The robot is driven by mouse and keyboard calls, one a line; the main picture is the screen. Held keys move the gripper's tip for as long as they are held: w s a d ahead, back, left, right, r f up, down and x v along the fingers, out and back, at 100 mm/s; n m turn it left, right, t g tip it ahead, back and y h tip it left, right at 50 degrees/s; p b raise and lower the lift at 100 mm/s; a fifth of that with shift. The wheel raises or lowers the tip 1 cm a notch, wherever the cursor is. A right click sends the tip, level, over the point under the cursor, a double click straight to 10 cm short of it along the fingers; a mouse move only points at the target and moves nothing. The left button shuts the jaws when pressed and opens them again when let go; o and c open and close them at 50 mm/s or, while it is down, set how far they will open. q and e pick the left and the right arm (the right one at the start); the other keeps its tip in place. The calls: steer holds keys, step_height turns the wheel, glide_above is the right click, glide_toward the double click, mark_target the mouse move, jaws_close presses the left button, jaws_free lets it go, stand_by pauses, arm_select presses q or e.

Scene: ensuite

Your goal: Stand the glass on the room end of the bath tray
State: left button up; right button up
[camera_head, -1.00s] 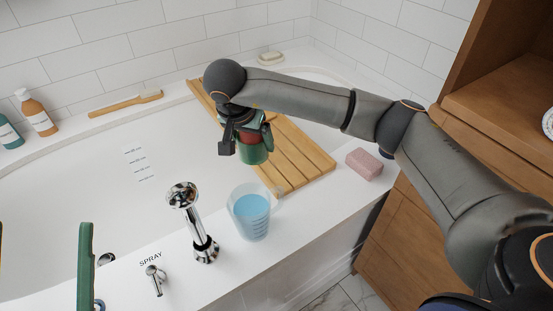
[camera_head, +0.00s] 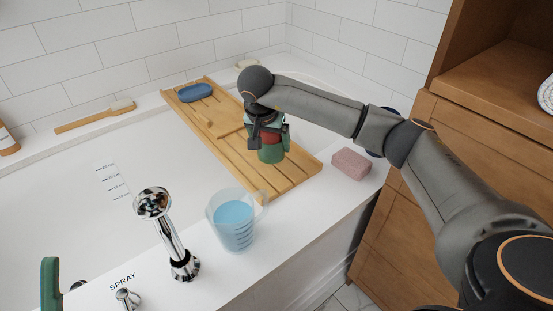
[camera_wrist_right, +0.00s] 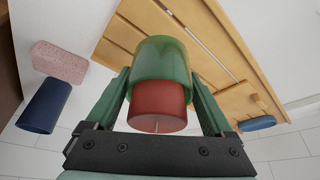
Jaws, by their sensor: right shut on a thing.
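My right gripper (camera_head: 268,140) is shut on the green glass (camera_head: 270,155), which has a red upper part. In the right wrist view the glass (camera_wrist_right: 162,60) sits between the two fingers, its red part (camera_wrist_right: 157,107) nearer the palm. The glass appears upright over the near half of the wooden slatted bath tray (camera_head: 293,172); I cannot tell whether its base touches the slats. The tray also shows in the wrist view (camera_wrist_right: 235,104). A green finger that looks like my left gripper's (camera_head: 51,284) shows at the lower left edge; its other finger is hidden.
A pink soap or sponge (camera_head: 351,163) lies right of the tray, with a dark blue cup (camera_wrist_right: 45,105) beside it. A jug of blue liquid (camera_head: 233,218) and a chrome sprayer (camera_head: 168,232) stand on the near rim.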

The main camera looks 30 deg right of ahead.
mark_target(277, 155)
steer(key=shift+d+f, duration=0.3)
steer(key=shift+f, duration=0.15)
steer(key=x, duration=0.1)
steer(key=b+x, duration=0.2)
steer(key=x, duration=0.1)
steer(key=shift+s+f, duration=0.15)
steer(key=shift+s, duration=0.25)
steer(key=shift+f+b, duration=0.3)
steer(key=shift+b, duration=0.1)
steer(key=shift+r, duration=0.15)
steer(key=o, duration=1.2)
